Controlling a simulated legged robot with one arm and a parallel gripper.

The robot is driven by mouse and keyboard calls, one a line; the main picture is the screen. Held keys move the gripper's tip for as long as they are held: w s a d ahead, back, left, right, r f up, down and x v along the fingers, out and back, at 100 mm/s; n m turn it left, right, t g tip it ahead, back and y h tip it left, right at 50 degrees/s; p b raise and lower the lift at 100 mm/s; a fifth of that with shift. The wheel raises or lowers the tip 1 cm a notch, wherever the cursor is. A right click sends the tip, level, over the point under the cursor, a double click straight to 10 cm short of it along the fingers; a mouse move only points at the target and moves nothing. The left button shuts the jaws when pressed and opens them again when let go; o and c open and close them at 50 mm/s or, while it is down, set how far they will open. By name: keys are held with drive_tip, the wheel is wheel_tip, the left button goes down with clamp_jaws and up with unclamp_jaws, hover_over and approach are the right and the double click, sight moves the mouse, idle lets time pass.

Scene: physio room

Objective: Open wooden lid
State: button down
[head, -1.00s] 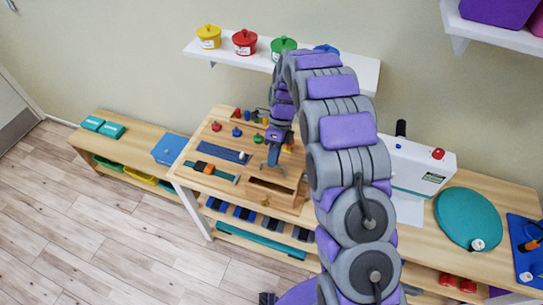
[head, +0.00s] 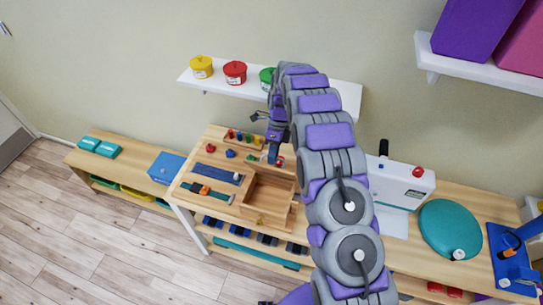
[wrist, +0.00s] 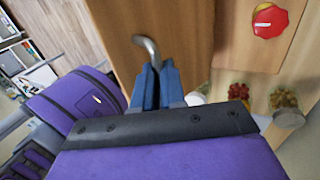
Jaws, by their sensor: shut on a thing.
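The wooden box (head: 262,218) stands on the wooden workbench with its top open, and I see into its hollow inside in the head view. A wooden panel (wrist: 180,30), which looks like its lid, fills the middle of the wrist view. A curved metal handle (wrist: 147,44) stands out from the panel. My gripper (wrist: 157,75) is shut on this handle, with the blue fingers close together at its base. In the head view my gripper (head: 273,155) is at the back of the box. The lid is mostly hidden there by the arm.
Pegs and knobs (head: 240,137) stand behind the box; a red knob (wrist: 269,20) shows close by in the wrist view. Blue and green-orange tools (head: 205,190) lie left of the box. A shelf (head: 345,95) with coloured pots hangs above. A white device (head: 410,185) stands right.

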drive_tip(key=shift+f, duration=0.25)
drive_tip(key=c, duration=1.7)
unclamp_jaws()
drive_tip(key=shift+s, duration=0.1)
drive_tip(key=o, duration=0.5)
drive_tip(key=shift+w, duration=0.3)
drive_tip(key=shift+s+r, duration=0.1)
